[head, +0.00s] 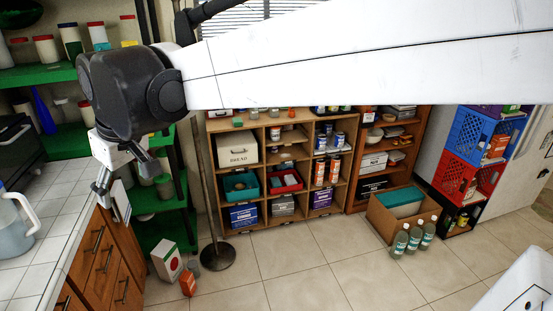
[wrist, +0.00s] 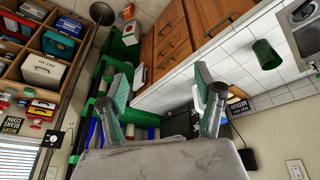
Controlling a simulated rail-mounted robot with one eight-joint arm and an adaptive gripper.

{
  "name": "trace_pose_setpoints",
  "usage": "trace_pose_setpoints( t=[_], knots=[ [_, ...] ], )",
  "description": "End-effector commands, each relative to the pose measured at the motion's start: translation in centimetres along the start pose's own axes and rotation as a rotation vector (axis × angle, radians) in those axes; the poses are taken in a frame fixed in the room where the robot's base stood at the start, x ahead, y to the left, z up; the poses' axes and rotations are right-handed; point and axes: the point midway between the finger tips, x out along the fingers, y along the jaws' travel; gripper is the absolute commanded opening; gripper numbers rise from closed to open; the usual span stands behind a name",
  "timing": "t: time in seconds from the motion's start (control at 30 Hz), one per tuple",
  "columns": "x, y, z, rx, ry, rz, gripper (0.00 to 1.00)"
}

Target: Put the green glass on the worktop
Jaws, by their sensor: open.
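A dark green glass (wrist: 266,54) shows at the right of the wrist view, against the white tiled worktop (wrist: 180,80). It appears to stand on the tiles, but I cannot be sure of the contact. I cannot make it out in the head view. The worktop (head: 50,215) also shows at the left of the head view. My gripper (head: 103,190) is beside the worktop's edge. In the wrist view, my gripper (wrist: 161,88) has its two fingers wide apart with nothing between them, and the glass is to their right.
A jug (head: 14,232) stands on the worktop at the left edge. Green shelves (head: 50,76) with jars stand behind my gripper. Wooden drawers (head: 98,262) are below the worktop. A carton (head: 167,260) stands on the floor. The middle of the tiled floor is clear.

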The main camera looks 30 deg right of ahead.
Motion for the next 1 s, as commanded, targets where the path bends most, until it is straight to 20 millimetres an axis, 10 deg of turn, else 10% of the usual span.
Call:
trace_pose_setpoints(
  t=[0.6, 1.0],
  knots=[
    [-2.0, 7.4, 22.6, 0.409, 0.159, 0.176, 0.66],
    [-0.8, 7.7, 28.5, 0.518, 0.207, 0.228, 0.66]
  ],
)
